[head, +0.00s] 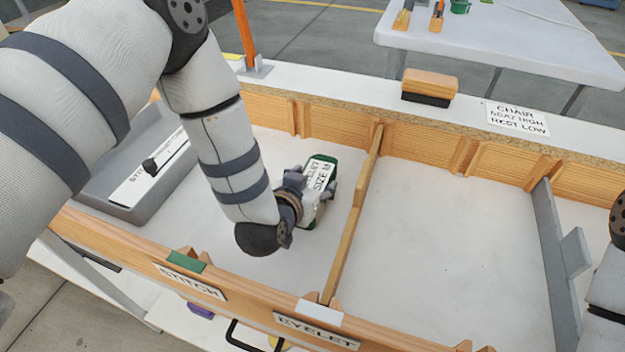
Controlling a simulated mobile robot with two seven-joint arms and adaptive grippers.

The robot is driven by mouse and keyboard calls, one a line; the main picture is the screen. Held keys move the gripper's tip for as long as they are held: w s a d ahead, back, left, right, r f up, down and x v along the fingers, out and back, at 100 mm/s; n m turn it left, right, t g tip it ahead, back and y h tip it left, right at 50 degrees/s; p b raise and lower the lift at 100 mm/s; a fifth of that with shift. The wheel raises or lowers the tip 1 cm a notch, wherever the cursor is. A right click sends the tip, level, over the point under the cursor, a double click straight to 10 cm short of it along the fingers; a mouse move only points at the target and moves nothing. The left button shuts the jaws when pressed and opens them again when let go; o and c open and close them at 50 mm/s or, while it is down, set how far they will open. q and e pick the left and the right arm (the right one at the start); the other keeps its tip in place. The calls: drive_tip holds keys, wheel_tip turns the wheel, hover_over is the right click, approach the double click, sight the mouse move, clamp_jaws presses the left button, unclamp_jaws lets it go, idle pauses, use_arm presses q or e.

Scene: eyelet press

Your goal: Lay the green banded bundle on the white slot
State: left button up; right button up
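The green banded bundle (319,178) is a small stack with a white lettered label and green at its ends. It is in the bay left of the wooden divider. My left gripper (312,197) reaches over it with dark fingers on both sides of it, and appears shut on it. The arm hides part of the bundle's near side, and I cannot tell whether it touches the bay floor. A white tab (320,312) sits on the front rail above the EYELET label, near the divider's front end. My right gripper is out of view.
The wooden divider (356,210) stands close right of the bundle. The bay floor (440,235) beyond it is bare, up to a grey divider (556,260). A grey tray (160,205) lies at left. A green tab (187,261) sits above the STITCH label. A wooden-backed brush (430,84) rests on the back ledge.

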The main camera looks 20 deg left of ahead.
use_arm(q)
drive_tip(key=shift+o, duration=1.1)
drive_tip(key=shift+r, duration=0.1)
drive_tip(key=shift+s+r, duration=0.1)
drive_tip(key=shift+r, duration=0.3)
drive_tip(key=p+v, duration=0.1)
drive_tip(key=v, duration=0.5)
drive_tip(key=shift+s+r, duration=0.2)
drive_tip(key=shift+s, duration=0.4)
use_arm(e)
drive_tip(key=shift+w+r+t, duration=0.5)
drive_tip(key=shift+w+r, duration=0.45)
